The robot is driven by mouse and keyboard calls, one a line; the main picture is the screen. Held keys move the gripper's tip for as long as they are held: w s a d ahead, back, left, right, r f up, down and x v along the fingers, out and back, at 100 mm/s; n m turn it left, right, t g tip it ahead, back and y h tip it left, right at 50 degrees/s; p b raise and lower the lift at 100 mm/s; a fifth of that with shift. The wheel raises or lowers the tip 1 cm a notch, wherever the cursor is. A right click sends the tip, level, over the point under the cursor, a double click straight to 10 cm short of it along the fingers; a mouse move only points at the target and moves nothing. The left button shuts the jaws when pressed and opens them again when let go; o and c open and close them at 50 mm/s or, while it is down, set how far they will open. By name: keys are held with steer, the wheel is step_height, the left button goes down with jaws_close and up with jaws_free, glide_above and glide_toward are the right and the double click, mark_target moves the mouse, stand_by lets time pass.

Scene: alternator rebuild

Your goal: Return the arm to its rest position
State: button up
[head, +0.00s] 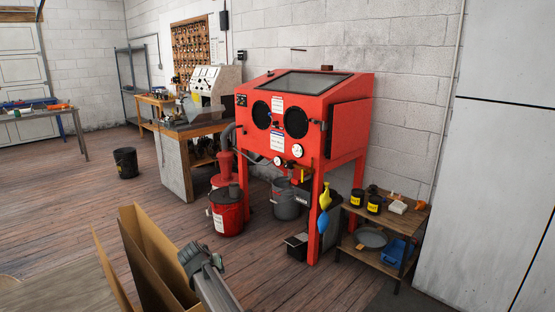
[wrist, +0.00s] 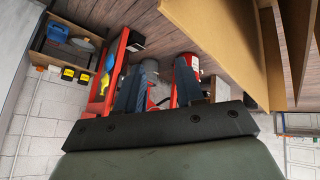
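My gripper (wrist: 158,82) shows in the wrist view with its two dark fingers spread apart. Nothing is between them; they are open and empty. In the head view the grey-green end of my arm is low in the picture, left of centre, just right of an open cardboard box (head: 150,262). The fingers are hard to make out there. The arm's end appears in free air, in front of the red blasting cabinet (head: 345,135). The wrist view is turned upside down, with the cardboard (wrist: 225,40) at its upper right.
A red bucket (head: 226,212) and a grey bucket (head: 287,203) stand by the cabinet. A low wooden shelf (head: 408,222) with jars and a blue container is at right. A black bin (head: 126,163) stands on the open wooden floor at left. A workbench (head: 175,165) is behind.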

steer(key=s+d+f+g, duration=0.2)
steer(key=s+d+f, duration=0.4)
steer(key=d+f, duration=0.35)
steer(key=s+d+f+g+h, duration=0.1)
steer(key=s+d+f+g, duration=0.2)
steer(key=s+d+f, duration=0.5)
steer(key=s+d+f+g, duration=0.2)
steer(key=s+d+f, duration=0.2)
steer(key=d+f, duration=0.75)
steer(key=s+d+f+g, duration=0.2)
steer(key=s+d+f, duration=0.1)
steer(key=s, duration=0.8)
steer(key=s+d+f+m+g+y, duration=0.1)
steer(key=s+d+f, duration=0.3)
steer(key=s, duration=0.7)
steer(key=s+d+f+m+g+y, duration=0.1)
steer(key=s+d+f+g, duration=0.2)
steer(key=s, duration=0.8)
steer(key=shift+d+f+g, duration=0.25)
steer(key=shift+f+g, duration=0.15)
steer(key=shift+f, duration=0.5)
steer(key=shift+s, duration=0.1)
